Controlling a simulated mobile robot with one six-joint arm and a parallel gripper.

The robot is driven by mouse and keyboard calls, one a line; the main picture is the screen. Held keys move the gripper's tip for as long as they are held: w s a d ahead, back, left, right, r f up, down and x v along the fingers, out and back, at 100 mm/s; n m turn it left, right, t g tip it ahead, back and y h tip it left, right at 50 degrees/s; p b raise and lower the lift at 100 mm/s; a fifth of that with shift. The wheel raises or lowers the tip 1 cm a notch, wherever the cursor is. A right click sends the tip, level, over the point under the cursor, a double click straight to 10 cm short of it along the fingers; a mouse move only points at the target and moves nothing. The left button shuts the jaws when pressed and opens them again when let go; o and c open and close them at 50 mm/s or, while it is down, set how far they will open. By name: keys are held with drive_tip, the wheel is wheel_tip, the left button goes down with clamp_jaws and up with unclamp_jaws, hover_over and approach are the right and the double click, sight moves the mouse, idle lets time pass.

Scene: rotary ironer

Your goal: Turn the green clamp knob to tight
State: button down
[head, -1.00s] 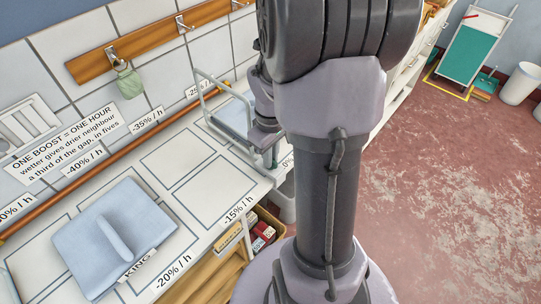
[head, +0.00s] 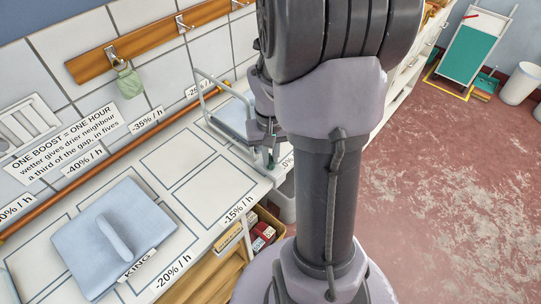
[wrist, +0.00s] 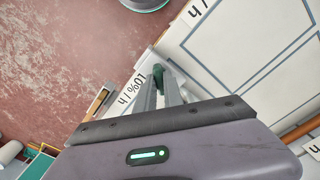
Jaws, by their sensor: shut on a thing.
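The green clamp knob (wrist: 159,73) shows in the wrist view at the counter's edge, between the tips of my gripper (wrist: 160,84). The jaws are shut on it, and they cover part of it. In the head view my gripper (head: 270,152) points down at the counter's front edge, with a small bit of green at its tips. My arm hides much of the area around it. I cannot make out the knob's tight mark or its turn angle.
The white counter (head: 190,135) carries outlined squares and percentage labels. A blue-grey folded piece with a handle (head: 125,235) lies at the near left. A pale metal frame (head: 215,85) stands just behind my gripper. Red floor (head: 450,190) is open to the right.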

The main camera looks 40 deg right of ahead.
sight(271, 159)
drive_tip(key=m, duration=0.5)
drive_tip(key=shift+m+b, duration=0.3)
drive_tip(key=shift+b, duration=0.1)
drive_tip(key=m+b, duration=0.1)
drive_tip(key=m, duration=0.3)
drive_tip(key=shift+m, duration=0.6)
drive_tip(key=c, duration=1.5)
unclamp_jaws()
drive_tip(key=shift+o, duration=0.2)
wheel_tip(271, 159, up, 17)
drive_tip(key=p, duration=0.7)
drive_tip(key=shift+r+p, duration=0.2)
drive_tip(key=shift+p, duration=0.1)
